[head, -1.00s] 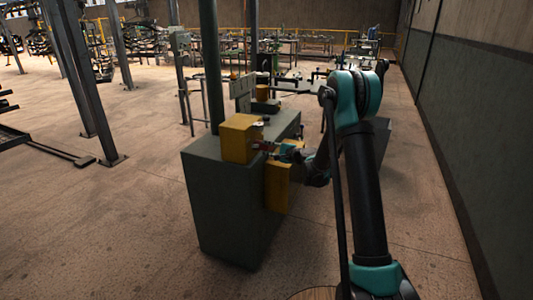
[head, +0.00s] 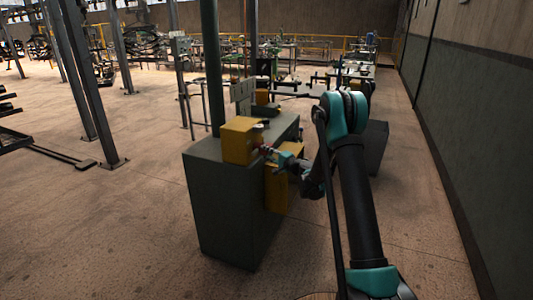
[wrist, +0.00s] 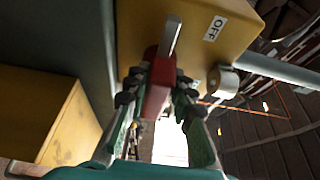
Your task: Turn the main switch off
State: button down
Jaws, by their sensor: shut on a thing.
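The main switch is a red handle (wrist: 158,90) with a pale metal lever (wrist: 173,36) on a yellow box (wrist: 200,55). A white OFF label (wrist: 215,28) is on the box to the right of the lever. My gripper (wrist: 157,84) is shut on the red handle, one finger on each side. In the head view the yellow box (head: 240,140) sits on a dark green cabinet (head: 218,205). My gripper (head: 272,153) is at the box's right side there and largely covers the handle.
A second yellow box (head: 275,188) is on the cabinet's right side, just below my gripper; it fills the left of the wrist view (wrist: 40,110). A green post (head: 212,70) stands behind. Floor is clear left of the cabinet.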

jog(key=shift+w+a+r, duration=0.1)
jog(key=shift+w+a, duration=0.1)
jog(key=shift+a, duration=0.1)
jog(key=c, duration=1.3)
grip_release()
jog(key=shift+a, duration=0.1)
jog(key=shift+d, duration=0.25)
jog(key=shift+s+d, duration=0.25)
jog(key=v, duration=1.1)
jog(key=shift+s+f, duration=0.1)
jog(key=shift+f, duration=0.1)
